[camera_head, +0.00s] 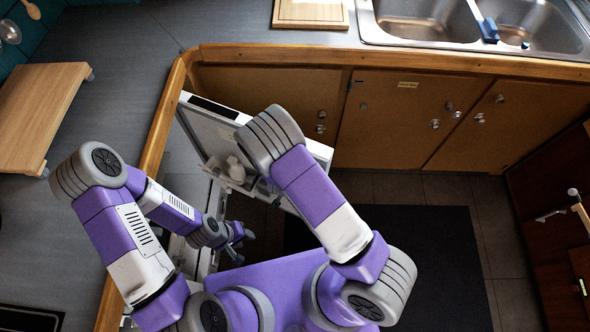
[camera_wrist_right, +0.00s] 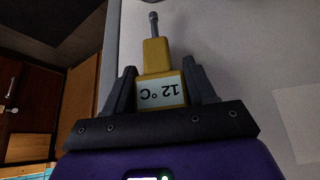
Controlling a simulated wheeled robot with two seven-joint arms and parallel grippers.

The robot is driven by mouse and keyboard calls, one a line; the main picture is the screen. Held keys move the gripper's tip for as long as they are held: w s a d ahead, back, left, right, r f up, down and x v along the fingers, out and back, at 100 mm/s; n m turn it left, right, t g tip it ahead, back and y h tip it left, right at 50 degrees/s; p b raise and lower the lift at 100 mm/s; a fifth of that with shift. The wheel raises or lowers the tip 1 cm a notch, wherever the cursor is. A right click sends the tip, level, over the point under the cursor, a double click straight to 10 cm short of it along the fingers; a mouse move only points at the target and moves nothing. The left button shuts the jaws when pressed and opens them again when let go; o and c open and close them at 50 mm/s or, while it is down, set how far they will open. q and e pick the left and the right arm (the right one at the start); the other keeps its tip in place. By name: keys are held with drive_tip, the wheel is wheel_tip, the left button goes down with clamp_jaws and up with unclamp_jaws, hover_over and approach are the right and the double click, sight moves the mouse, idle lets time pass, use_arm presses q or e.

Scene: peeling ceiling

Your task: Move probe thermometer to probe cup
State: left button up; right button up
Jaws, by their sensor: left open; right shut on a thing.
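The yellow probe thermometer (camera_wrist_right: 158,75) shows in the right wrist view, with a display reading 12 °C upside down and a grey metal tip pointing up. My right gripper (camera_wrist_right: 160,82) is shut on its body, one dark finger on each side. In the head view the right gripper and thermometer are hidden behind my right arm. My left gripper (camera_head: 241,243) is open and empty, low beside the counter's inner edge. I cannot make out a probe cup for certain in either view.
An open white appliance door (camera_head: 207,133) with pale items on its shelf (camera_head: 236,170) stands by the counter corner, close to my right arm. A wooden board (camera_head: 38,108) lies on the left counter, another (camera_head: 311,12) near the sink (camera_head: 425,28). A dark mat (camera_head: 440,250) covers the floor.

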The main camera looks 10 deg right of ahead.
drive_tip(key=shift+s+r, duration=0.1)
drive_tip(key=shift+s, duration=0.05)
idle(0.3)
drive_tip(key=shift+f+b, duration=2.15)
drive_tip(key=shift+f, duration=0.75)
drive_tip(key=shift+f+b, duration=0.55)
drive_tip(key=shift+f, duration=0.15)
drive_tip(key=shift+f, duration=0.15)
drive_tip(key=o, duration=1.3)
drive_tip(key=shift+c, duration=0.2)
